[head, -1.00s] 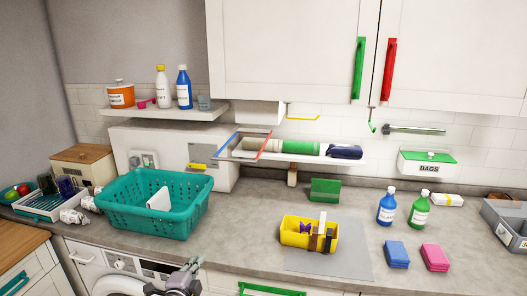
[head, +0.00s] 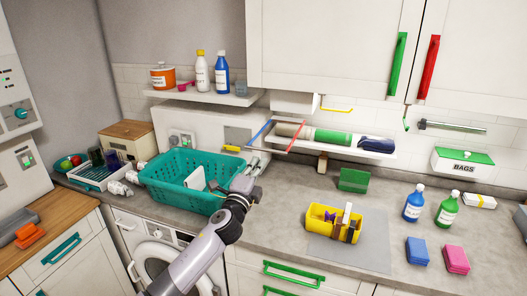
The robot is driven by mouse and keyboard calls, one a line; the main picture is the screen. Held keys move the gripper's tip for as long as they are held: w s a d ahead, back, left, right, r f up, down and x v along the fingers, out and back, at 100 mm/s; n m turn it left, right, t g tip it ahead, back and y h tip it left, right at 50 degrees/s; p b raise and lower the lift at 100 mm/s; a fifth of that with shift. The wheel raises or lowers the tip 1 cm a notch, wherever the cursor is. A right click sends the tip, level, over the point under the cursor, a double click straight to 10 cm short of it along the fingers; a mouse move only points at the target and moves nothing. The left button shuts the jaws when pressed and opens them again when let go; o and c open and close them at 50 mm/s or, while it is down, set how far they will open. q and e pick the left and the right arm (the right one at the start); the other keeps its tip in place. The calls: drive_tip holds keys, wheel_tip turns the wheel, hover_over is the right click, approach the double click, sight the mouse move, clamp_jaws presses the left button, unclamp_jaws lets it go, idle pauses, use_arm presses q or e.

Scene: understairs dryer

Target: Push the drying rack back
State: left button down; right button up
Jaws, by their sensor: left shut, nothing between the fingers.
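What looks like the drying rack is a frame with a blue bar and a red bar (head: 298,139), standing out from the wall above the back of the counter. My left gripper (head: 256,164) is shut and empty. It is raised over the right rim of the teal basket, just below the blue bar in the picture. I cannot tell whether it touches the rack. My left arm hides part of the basket's right side.
The teal laundry basket (head: 165,185) stands on the counter beside my arm. A wall shelf (head: 370,148) holds rolls right of the red bar. A yellow caddy (head: 322,223), blue bottle (head: 413,204) and green bottle (head: 447,210) stand to the right. A white shelf (head: 200,95) hangs above.

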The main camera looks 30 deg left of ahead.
use_arm(q)
drive_tip(key=shift+p+x, duration=0.55)
drive_tip(key=shift+x, duration=1.75)
